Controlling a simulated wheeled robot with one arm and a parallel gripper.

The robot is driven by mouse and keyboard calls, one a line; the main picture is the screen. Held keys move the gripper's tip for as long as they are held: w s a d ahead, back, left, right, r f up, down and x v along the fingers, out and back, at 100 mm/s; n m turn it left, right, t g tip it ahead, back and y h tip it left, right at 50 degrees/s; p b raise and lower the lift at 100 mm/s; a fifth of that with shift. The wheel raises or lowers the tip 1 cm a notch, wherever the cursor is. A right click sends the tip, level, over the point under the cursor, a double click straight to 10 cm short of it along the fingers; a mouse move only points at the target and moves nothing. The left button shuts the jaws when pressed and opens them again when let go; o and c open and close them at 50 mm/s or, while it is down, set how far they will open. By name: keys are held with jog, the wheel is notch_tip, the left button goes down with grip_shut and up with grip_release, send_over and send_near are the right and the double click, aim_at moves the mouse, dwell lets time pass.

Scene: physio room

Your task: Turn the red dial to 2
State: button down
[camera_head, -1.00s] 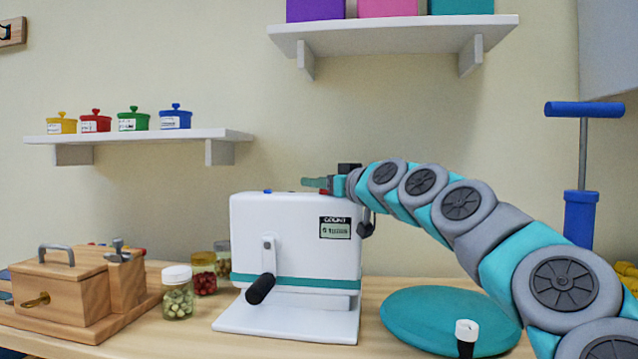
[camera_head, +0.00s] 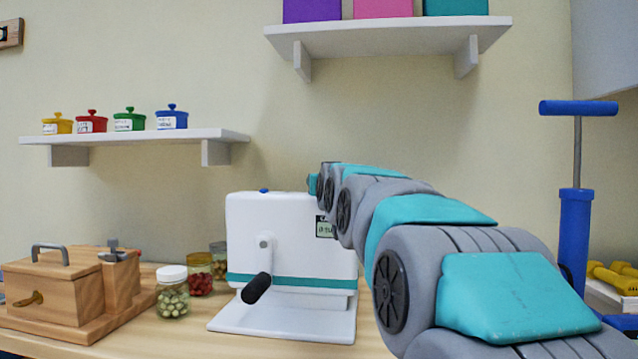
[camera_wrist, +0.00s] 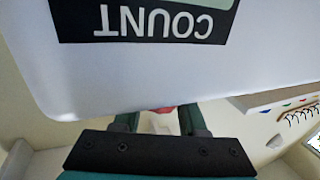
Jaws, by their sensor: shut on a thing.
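The white machine (camera_head: 288,225) with a hand crank (camera_head: 262,275) stands on the wooden table, its count display (camera_head: 325,227) partly behind my arm. In the head view my gripper (camera_head: 313,183) is at the top right edge of the machine, mostly hidden by my own arm links. In the wrist view my gripper (camera_wrist: 163,118) has its two fingers on either side of the red dial (camera_wrist: 163,109), shut on it. Only a sliver of red shows past the machine's white edge. The dial's pointer and numbers are hidden. A small blue knob (camera_head: 263,190) sits on top of the machine.
Glass jars (camera_head: 173,298) and a wooden box (camera_head: 60,288) stand left of the machine. A shelf (camera_head: 130,136) with small pots is at left, another shelf (camera_head: 390,38) above. A blue pump (camera_head: 575,220) stands at right. My arm covers the table right of the machine.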

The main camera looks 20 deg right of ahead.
jog(key=shift+s+d+r+m+g+h+p, duration=0.15)
jog(key=shift+m+g+h+p, duration=0.15)
jog(key=shift+m+h, duration=0.4)
jog(key=shift+d+f+m+g+h+p, duration=0.15)
jog(key=shift+m+g+h, duration=0.3)
jog(key=shift+h, duration=0.5)
jog(key=shift+s+d+r+m+g+h+p, duration=0.1)
jog(key=shift+d+r+m+g+h+p, duration=0.2)
jog(key=shift+m+h, duration=0.4)
jog(key=shift+s+d+f+m+g+h+p, duration=0.1)
jog(key=shift+m+g+h+p, duration=0.55)
jog(key=shift+h, duration=0.3)
jog(key=shift+s+f+m+g+h+p, duration=0.1)
jog(key=shift+m+g+h+p, duration=0.3)
jog(key=shift+m+g+h, duration=0.4)
jog(key=shift+g+h, duration=0.3)
jog(key=shift+h, duration=0.1)
jog(key=shift+c, duration=2.3)
grip_release()
jog(key=shift+s+f, duration=0.1)
jog(key=b+v, duration=0.1)
jog(key=v, duration=0.6)
jog(key=shift+s+a, duration=0.2)
jog(key=shift+a, duration=0.05)
